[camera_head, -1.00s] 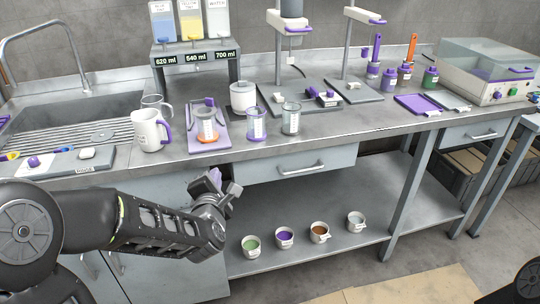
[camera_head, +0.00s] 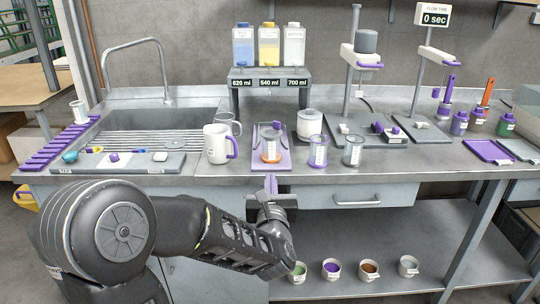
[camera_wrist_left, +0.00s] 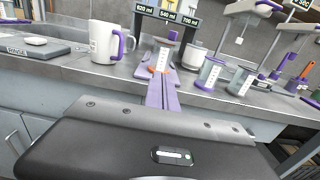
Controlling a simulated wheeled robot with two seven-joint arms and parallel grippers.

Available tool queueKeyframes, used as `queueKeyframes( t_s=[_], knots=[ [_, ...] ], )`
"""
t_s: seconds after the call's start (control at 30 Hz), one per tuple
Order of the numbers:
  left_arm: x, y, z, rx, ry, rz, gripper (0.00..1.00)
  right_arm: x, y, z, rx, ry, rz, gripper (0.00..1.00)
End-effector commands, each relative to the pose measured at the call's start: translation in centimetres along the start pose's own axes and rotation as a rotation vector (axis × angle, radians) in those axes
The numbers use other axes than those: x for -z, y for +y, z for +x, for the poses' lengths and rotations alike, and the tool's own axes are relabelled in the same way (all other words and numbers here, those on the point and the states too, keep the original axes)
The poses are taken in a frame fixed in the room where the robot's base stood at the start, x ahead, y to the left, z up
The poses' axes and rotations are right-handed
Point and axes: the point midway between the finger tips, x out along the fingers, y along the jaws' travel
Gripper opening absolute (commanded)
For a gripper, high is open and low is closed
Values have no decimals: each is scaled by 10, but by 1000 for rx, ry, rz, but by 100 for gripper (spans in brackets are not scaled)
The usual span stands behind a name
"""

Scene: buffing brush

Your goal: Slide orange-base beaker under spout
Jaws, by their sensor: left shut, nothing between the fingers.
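The orange-base beaker (camera_head: 271,151) is clear, with a white scale strip. It stands upright on a purple board (camera_head: 257,163) on the worktop, in front of the dispenser rack (camera_head: 270,75). In the left wrist view the beaker (camera_wrist_left: 160,62) is straight ahead, partly covered by the fingers. My left gripper (camera_head: 270,183) is shut and empty, just off the counter's front edge and apart from the beaker. Its purple fingers (camera_wrist_left: 162,92) are together in the left wrist view. The rack's spouts are too small to make out. My right gripper is out of view.
A white pitcher (camera_head: 216,144) stands left of the board. A purple-base beaker (camera_head: 317,151) and a grey-base beaker (camera_head: 353,151) stand to its right. A white canister (camera_head: 309,124) is behind them. The sink (camera_head: 160,128) is at the left. Several small cups stand on the lower shelf.

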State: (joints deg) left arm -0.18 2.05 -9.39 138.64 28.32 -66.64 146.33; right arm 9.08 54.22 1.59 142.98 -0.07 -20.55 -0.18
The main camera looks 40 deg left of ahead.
Motion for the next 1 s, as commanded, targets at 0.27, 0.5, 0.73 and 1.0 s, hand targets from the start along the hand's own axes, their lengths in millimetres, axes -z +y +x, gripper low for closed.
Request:
queueKeyframes(
  t_s=[0.27, 0.5, 0.73, 1.0],
  knots=[
    [-1, 0, 39, 0, 2, 4, 0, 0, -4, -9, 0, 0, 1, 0],
    [-2, 0, 88, 0, 1, 4, 0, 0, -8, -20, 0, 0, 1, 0],
    [-1, 0, 123, 1, 1, 4, 0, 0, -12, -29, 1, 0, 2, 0],
    [0, 0, 134, 1, 0, 2, 0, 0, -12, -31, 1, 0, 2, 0]
  ],
)
